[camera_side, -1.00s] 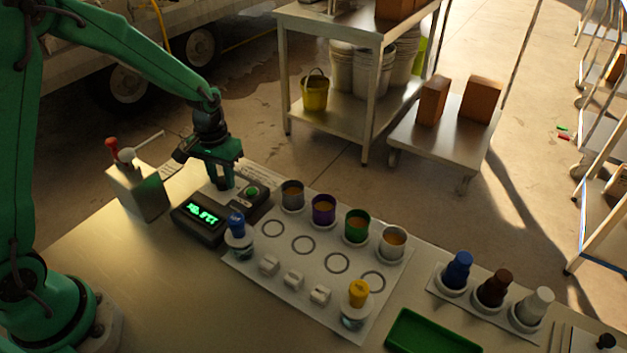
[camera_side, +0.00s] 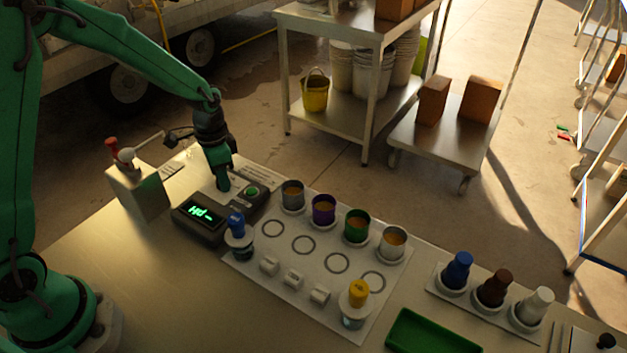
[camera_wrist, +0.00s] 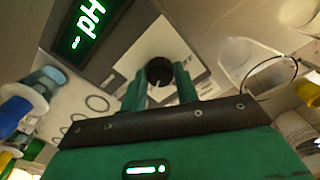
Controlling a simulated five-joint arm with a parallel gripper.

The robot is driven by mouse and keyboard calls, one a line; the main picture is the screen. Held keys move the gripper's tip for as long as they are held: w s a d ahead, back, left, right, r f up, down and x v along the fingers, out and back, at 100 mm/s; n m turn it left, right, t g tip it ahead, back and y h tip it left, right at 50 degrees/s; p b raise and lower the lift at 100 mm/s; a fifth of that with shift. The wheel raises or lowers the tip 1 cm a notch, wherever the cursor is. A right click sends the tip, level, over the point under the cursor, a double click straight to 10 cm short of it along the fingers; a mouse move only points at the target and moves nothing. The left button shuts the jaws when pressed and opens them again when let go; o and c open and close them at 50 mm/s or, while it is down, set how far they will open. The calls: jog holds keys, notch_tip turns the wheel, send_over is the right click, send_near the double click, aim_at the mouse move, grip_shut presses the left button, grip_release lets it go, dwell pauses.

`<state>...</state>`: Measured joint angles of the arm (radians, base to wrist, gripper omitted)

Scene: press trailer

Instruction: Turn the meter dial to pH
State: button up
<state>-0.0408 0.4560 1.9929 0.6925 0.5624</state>
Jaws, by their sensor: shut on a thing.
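The meter (camera_side: 203,222) is a dark box on the bench, with a lit green display (camera_side: 199,212). Its characters appear upside down from this side and look like pH with a dash. The display also shows in the wrist view (camera_wrist: 88,24). The dial (camera_wrist: 159,70) is a dark round knob with a pale mark. My gripper (camera_side: 222,186) points down at the meter's far side. In the wrist view its green fingers (camera_wrist: 160,88) are shut on the dial, one on each side. The fingers hide the dial in the side view.
A green button (camera_side: 252,191) sits right of my gripper. A blue-capped bottle (camera_side: 237,228) stands close to the meter. Several cups, including a purple one (camera_side: 323,209), stand on a white mat. A box with a red-knobbed lever (camera_side: 137,192) is at left.

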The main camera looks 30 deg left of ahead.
dwell(0.4)
jog(key=o, duration=1)
jog(key=shift+r, duration=0.1)
jog(key=shift+r, duration=3.85)
